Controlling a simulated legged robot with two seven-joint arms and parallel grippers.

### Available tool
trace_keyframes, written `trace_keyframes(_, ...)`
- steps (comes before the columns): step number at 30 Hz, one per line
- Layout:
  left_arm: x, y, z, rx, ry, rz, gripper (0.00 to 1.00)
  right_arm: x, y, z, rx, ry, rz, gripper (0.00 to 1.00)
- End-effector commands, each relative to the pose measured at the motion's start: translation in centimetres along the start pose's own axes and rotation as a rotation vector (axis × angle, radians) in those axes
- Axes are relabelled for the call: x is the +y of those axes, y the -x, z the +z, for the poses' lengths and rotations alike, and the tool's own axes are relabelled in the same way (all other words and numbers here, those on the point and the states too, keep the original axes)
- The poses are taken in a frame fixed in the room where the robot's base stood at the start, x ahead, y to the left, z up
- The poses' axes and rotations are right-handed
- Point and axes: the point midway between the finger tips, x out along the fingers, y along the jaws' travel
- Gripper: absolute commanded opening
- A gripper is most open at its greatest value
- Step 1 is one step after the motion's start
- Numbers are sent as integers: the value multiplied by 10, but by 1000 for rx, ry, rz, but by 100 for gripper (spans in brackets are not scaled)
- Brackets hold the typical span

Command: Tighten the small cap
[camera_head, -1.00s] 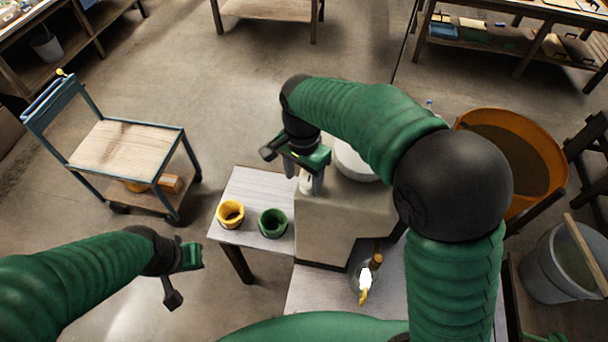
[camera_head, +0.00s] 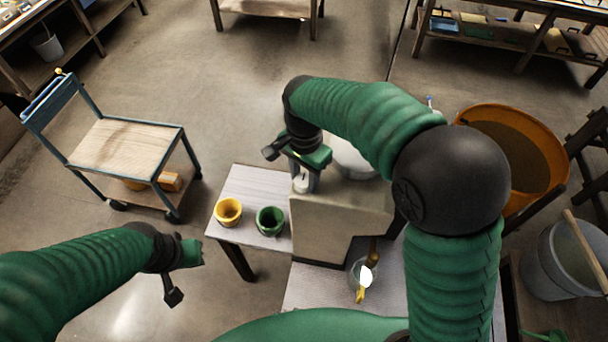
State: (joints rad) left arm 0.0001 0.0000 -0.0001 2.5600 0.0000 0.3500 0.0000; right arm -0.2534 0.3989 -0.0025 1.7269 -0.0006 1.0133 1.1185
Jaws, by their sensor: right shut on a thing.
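My right gripper (camera_head: 304,178) points down at the left end of a beige block-like mould (camera_head: 340,210). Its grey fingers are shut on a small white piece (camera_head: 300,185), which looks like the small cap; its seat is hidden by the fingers. A larger white round piece (camera_head: 352,160) sits on the mould's top, partly hidden behind my right forearm.
A yellow cup (camera_head: 228,212) and a green cup (camera_head: 270,221) stand on the small table (camera_head: 258,184) left of the mould. A clear jar with a yellow-handled tool (camera_head: 361,278) stands in front. An orange tub (camera_head: 510,160) is at right, a cart (camera_head: 125,150) at left.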

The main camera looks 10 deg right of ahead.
Motion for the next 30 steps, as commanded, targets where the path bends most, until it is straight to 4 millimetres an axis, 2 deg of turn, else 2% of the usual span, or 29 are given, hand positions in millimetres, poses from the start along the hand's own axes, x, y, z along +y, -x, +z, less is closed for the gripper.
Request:
trace_keyframes(14,0,3,-1,0,0,0,0,-1,1,4,-6,-58,2,0)
trace_keyframes(20,0,7,-2,0,0,0,0,-2,1,5,-6,-180,2,0)
trace_keyframes(30,0,19,-5,0,0,0,0,-3,2,5,-5,-490,3,0)
